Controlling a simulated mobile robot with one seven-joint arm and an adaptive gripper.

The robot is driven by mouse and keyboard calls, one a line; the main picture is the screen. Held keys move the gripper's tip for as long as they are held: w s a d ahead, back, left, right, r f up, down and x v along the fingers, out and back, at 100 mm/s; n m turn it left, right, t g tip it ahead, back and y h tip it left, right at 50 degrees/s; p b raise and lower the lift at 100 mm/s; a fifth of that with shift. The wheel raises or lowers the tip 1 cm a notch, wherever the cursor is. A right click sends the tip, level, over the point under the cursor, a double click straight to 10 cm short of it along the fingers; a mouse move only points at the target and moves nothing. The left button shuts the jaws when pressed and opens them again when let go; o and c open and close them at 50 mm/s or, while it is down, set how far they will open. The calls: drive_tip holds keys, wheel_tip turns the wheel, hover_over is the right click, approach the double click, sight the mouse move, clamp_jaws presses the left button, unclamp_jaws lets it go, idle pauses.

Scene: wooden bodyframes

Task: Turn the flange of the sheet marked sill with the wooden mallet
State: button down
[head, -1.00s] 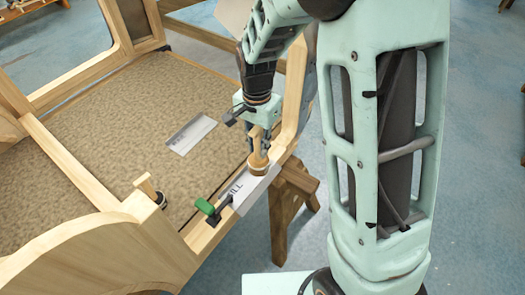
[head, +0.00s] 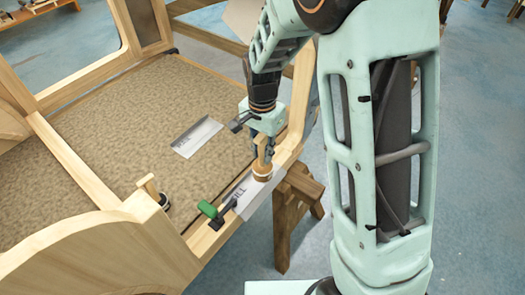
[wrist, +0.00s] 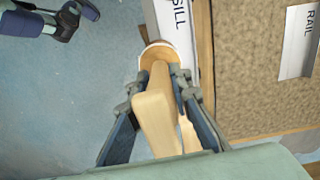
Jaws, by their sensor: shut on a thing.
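The sheet marked SILL (head: 238,194) is a pale metal strip lying along the wooden sill rail at the near right edge of the bodyframe. It also shows in the wrist view (wrist: 181,28). Its outer flange (head: 256,199) runs along the rail's outer side; its exact angle is hard to tell. My gripper (wrist: 157,88) is shut on the handle of the wooden mallet (wrist: 153,112). In the head view the mallet's round head (head: 262,172) is at the far end of the sheet, seemingly on or just above it; contact cannot be told.
A green-handled clamp (head: 208,209) sits at the sheet's near end. A second sheet, marked RAIL (head: 197,137), lies on the brown floor panel. Another wooden-handled tool (head: 148,185) stands at the left. A trestle (head: 290,215) supports the frame; open floor lies to the right.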

sight(262, 170)
wheel_tip(262, 170, down, 10)
drive_tip(key=b, duration=0.7)
drive_tip(key=shift+b, duration=0.35)
drive_tip(key=shift+r+p, duration=0.55)
drive_tip(key=shift+r, duration=0.05)
wheel_tip(262, 170, up, 9)
drive_tip(key=p, duration=0.6)
drive_tip(key=shift+f, duration=0.3)
drive_tip(key=s+d+r, duration=0.2)
drive_tip(key=s, duration=0.6)
drive_tip(key=shift+s+d+p, duration=0.2)
drive_tip(key=shift+s+p, duration=0.15)
drive_tip(key=shift+p, duration=0.05)
